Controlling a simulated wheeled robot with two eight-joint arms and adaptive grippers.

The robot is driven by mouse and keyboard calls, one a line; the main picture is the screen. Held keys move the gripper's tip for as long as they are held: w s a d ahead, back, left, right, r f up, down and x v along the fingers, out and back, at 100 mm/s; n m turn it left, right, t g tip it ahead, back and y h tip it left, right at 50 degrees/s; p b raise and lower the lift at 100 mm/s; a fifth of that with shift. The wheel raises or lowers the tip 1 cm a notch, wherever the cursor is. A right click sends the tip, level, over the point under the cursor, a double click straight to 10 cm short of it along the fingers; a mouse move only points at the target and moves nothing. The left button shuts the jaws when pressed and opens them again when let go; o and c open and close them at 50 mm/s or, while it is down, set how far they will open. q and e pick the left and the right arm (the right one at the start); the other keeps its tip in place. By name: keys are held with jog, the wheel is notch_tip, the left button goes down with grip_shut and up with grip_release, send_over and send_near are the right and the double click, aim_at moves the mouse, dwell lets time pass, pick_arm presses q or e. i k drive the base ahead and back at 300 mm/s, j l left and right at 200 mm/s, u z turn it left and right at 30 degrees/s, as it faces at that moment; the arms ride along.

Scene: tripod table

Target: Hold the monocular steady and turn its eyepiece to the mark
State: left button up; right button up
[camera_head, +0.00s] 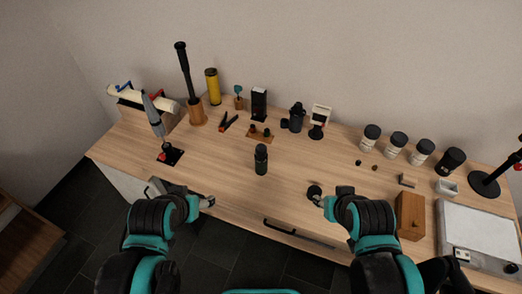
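A small dark cylinder (261,159), which looks like the monocular, stands upright on the middle of the wooden table (225,165). Its eyepiece and mark are too small to make out. My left gripper (208,201) is at the table's front edge, to the left of the cylinder and nearer me, apart from it. My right gripper (318,201) is to the right of the cylinder and nearer me, beside a small black round piece (314,190). Neither gripper touches the cylinder. Both are too small to show their finger opening.
A black binocular-like device (297,117), a yellow cylinder (213,86) and a black box (259,103) stand along the back. Several jars (397,144) stand at the right, behind a wooden box (410,215). A grey-topped unit (480,235) fills the right end. The table around the cylinder is clear.

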aim_at(261, 152)
jog(key=j+z, duration=0.1)
jog(key=z, duration=0.55)
jog(key=j+z, duration=0.35)
jog(key=k+j+z, duration=0.15)
jog(key=j+z, duration=0.25)
jog(key=j, duration=0.15)
jog(key=k+j+z, duration=0.15)
jog(key=j+z, duration=0.2)
jog(key=k+j, duration=0.15)
jog(key=j, duration=0.25)
jog(key=k+j+z, duration=0.1)
jog(key=j, duration=0.3)
jog(key=k+j, duration=0.5)
jog(key=j, duration=0.3)
jog(key=i+z, duration=0.05)
